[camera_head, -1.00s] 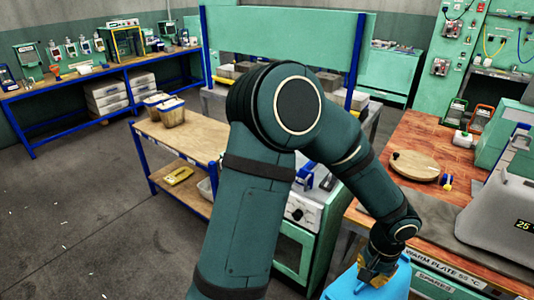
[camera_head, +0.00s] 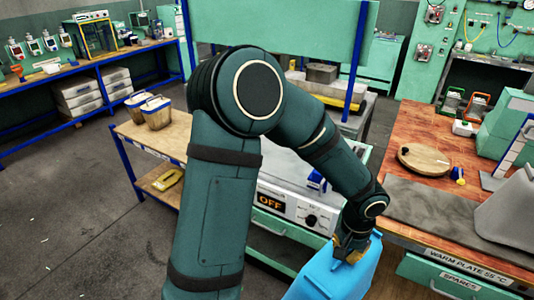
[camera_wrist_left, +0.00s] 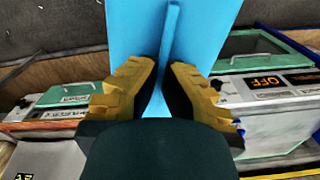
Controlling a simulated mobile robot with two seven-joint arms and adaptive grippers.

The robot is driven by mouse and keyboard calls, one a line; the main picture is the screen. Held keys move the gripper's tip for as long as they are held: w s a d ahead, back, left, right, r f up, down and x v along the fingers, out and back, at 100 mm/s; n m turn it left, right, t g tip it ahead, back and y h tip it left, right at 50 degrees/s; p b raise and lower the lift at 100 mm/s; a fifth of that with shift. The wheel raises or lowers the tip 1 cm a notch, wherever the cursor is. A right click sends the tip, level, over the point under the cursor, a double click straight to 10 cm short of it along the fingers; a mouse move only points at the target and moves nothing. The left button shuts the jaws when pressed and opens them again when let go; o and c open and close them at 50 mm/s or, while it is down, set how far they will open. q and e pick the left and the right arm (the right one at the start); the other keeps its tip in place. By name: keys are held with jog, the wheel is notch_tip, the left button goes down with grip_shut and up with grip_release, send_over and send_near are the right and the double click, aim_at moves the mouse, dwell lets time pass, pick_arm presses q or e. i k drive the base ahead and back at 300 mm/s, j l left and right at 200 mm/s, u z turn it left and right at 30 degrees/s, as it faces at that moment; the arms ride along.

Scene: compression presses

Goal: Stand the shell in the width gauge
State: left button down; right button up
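The light-blue shell (camera_head: 330,275) hangs from my left gripper (camera_head: 352,250) at the lower middle of the head view, its lower part cut off by the frame edge. In the left wrist view, the yellow-and-black fingers of my left gripper (camera_wrist_left: 162,72) are closed on both sides of a thin upright blue fin of the shell (camera_wrist_left: 130,30). The shell is held in front of the green-and-white cabinet and the wooden bench. I cannot make out a width gauge with certainty in either view. My right gripper is not in view.
A wooden bench (camera_head: 408,125) at right carries a round wooden board (camera_head: 424,160), a grey mat (camera_head: 440,208) and a grey machine (camera_head: 512,215). A white control panel reading OFF (camera_head: 285,203) is behind my arm.

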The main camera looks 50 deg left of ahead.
aim_at(276, 156)
jog(key=j, duration=0.85)
jog(key=k+j+u, duration=0.1)
jog(key=j, duration=0.7)
